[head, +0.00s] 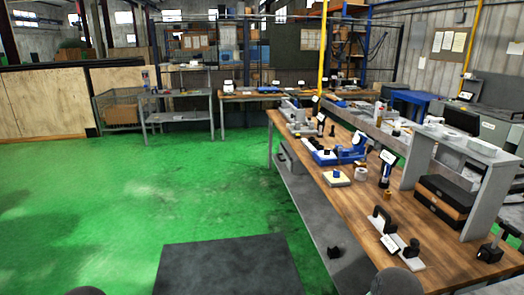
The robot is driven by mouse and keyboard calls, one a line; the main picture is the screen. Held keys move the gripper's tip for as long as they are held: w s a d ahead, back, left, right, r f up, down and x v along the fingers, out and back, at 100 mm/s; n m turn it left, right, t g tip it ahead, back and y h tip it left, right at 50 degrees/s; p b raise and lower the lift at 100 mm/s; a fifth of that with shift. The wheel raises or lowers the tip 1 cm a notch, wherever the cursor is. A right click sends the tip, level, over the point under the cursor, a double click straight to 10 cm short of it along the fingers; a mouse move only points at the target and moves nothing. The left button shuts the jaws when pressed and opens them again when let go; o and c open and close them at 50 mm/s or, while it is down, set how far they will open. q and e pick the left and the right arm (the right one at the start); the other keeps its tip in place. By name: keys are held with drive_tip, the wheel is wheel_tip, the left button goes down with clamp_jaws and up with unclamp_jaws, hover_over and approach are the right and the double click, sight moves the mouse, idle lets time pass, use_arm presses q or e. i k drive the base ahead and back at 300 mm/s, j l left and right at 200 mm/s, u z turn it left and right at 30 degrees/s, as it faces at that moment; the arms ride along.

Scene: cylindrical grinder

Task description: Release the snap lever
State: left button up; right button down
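I cannot make out a snap lever for certain at this size. A grey fixture with upright black blocks and a white label (393,239) stands on the near part of the wooden workbench (340,200). A small black device with a raised arm (490,251) stands to its right, near the right edge of the picture. A blue device (351,151) sits farther back on the bench. Neither of my grippers shows; only dark rounded shapes, perhaps parts of my arms, reach the bottom edge.
A grey riser shelf (494,172) stands on the bench over dark cases (445,197). A small white-topped block (336,178) lies near the bench's left edge. The green floor (150,200) left of the bench is open. A grey table (178,112) stands at the back.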

sight(335, 150)
drive_tip(key=i, duration=1.95)
drive_tip(key=i+z, duration=0.2)
drive_tip(key=i, duration=0.3)
drive_tip(key=i+j+z, duration=0.2)
drive_tip(key=i, duration=0.3)
drive_tip(key=i+j+z, duration=0.2)
drive_tip(key=i, duration=0.3)
